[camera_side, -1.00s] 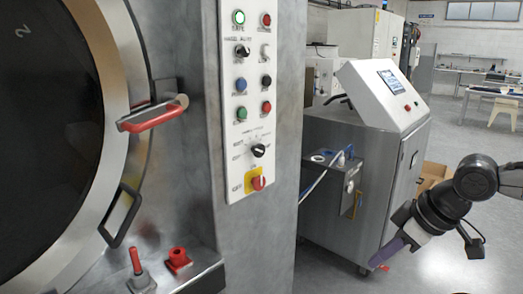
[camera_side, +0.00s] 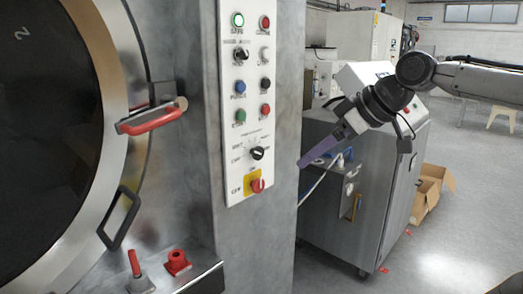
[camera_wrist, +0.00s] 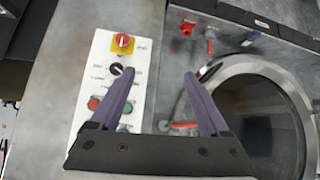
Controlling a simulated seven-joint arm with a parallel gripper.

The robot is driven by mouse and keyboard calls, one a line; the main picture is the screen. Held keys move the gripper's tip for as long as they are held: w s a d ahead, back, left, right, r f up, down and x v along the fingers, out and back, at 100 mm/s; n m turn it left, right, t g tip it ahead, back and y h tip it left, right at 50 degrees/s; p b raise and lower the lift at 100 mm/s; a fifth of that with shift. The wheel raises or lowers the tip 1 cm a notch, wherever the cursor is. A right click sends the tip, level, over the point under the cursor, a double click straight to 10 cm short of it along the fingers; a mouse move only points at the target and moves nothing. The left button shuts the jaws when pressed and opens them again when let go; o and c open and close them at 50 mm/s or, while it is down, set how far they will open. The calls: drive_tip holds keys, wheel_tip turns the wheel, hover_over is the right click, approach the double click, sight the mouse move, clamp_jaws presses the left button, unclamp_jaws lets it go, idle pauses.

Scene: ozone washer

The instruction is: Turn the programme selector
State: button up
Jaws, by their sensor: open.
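The programme selector is a black round knob (camera_side: 257,153) with a white mark, low on the white control panel, with printed positions around it. It also shows in the wrist view (camera_wrist: 116,69), just left of the left finger's tip. My gripper (camera_side: 303,164) is to the right of the panel in the side view, its purple fingers pointing left and down, apart from the knob. In the wrist view my gripper (camera_wrist: 158,73) has its two fingers wide apart with nothing between them. Part of the panel is hidden behind the left finger there.
A red switch on a yellow plate (camera_side: 257,185) is just below the knob. Several buttons and another black knob (camera_side: 240,54) are above it. A red door handle (camera_side: 152,117) sticks out at left. A steel cabinet (camera_side: 400,195) stands behind my gripper.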

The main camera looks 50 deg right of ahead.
drive_tip(key=w+d+r, duration=0.4)
drive_tip(key=w, duration=0.4)
drive_tip(key=m+h, duration=0.1)
drive_tip(key=m, duration=0.1)
approach(260, 150)
drive_tip(key=x, duration=0.9)
drive_tip(key=shift+w+f, duration=0.1)
drive_tip(key=shift+f, duration=0.05)
clamp_jaws()
